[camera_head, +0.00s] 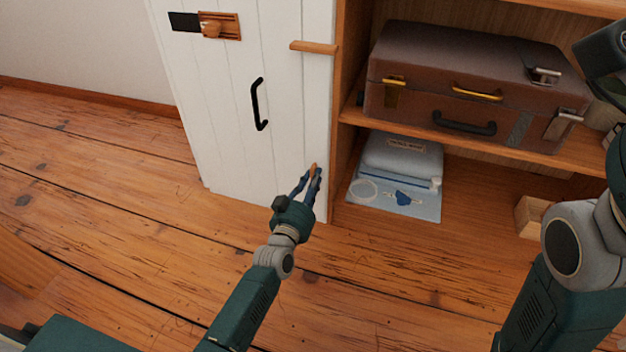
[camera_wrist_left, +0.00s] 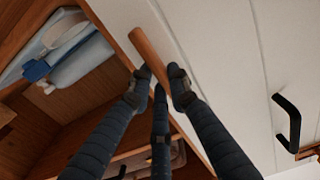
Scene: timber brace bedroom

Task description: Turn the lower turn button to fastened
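The lower turn button (camera_head: 314,170) is a small wooden bar low on the white door (camera_head: 235,120), near its right edge. It stands roughly upright along that edge, not across to the cabinet frame. In the left wrist view the bar (camera_wrist_left: 146,50) sticks out past my fingertips. My left gripper (camera_head: 311,178) has its dark fingers on both sides of the bar, and they look closed on it in the left wrist view (camera_wrist_left: 161,80). The upper turn button (camera_head: 314,47) lies level across the door edge onto the frame. My right gripper's fingers do not show.
The door has a black handle (camera_head: 259,104) and a wooden slide latch (camera_head: 219,26). Right of it, open shelves hold a brown suitcase (camera_head: 470,85) and, below, a pale blue folded pack (camera_head: 400,165). A wooden block (camera_head: 529,217) sits at right. The floor in front is clear.

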